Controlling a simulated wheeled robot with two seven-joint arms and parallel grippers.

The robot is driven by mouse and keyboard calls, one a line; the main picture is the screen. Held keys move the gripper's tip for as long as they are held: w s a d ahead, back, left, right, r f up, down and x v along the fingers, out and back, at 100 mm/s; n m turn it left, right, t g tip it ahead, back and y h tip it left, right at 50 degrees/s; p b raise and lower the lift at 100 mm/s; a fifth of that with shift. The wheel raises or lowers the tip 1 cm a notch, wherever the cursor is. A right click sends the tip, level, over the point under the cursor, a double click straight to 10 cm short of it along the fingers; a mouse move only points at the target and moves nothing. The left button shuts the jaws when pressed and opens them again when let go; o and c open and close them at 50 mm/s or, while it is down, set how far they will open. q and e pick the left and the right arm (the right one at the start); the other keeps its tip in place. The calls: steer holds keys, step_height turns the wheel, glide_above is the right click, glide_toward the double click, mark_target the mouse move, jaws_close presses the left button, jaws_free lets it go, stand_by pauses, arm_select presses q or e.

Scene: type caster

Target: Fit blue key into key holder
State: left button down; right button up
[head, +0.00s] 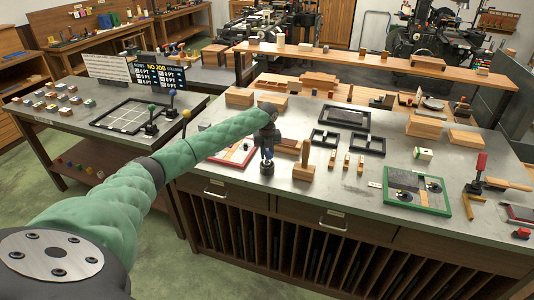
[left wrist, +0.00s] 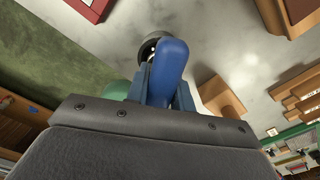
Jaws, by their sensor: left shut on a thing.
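The blue key (left wrist: 171,65) is in my left gripper, its rounded blue handle filling the middle of the left wrist view. In the head view a small blue part (head: 268,153) shows at the tip of my left gripper (head: 268,146), near the front edge of the steel-topped bench. My left gripper is shut on the key. A dark round piece (left wrist: 148,46) with a bright centre shows just beyond the key in the left wrist view. I cannot tell whether it is the key holder or whether the key touches it. My right gripper is not in view.
A wooden block (head: 305,160) stands close to the right of the left gripper. A red-edged tray (head: 234,155) lies to its left. A green frame (head: 417,190) lies farther right. A side table (head: 105,112) with a grid board stands at left.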

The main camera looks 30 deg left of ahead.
arm_select(q)
steer(key=shift+f, duration=0.3)
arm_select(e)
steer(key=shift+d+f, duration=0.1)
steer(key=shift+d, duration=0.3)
arm_select(q)
steer(key=shift+f, duration=0.15)
steer(key=c, duration=1.3)
jaws_free()
steer(key=shift+c, duration=0.2)
steer(key=shift+o, duration=1.1)
steer(key=shift+r+b, duration=0.25)
steer(key=shift+b, duration=0.15)
steer(key=shift+r+b, duration=0.6)
steer(key=shift+r, duration=0.35)
step_height(320, 180, up, 4)
steer(key=shift+r+b, duration=0.15)
steer(key=shift+b, duration=0.8)
steer(key=shift+r, duration=0.6)
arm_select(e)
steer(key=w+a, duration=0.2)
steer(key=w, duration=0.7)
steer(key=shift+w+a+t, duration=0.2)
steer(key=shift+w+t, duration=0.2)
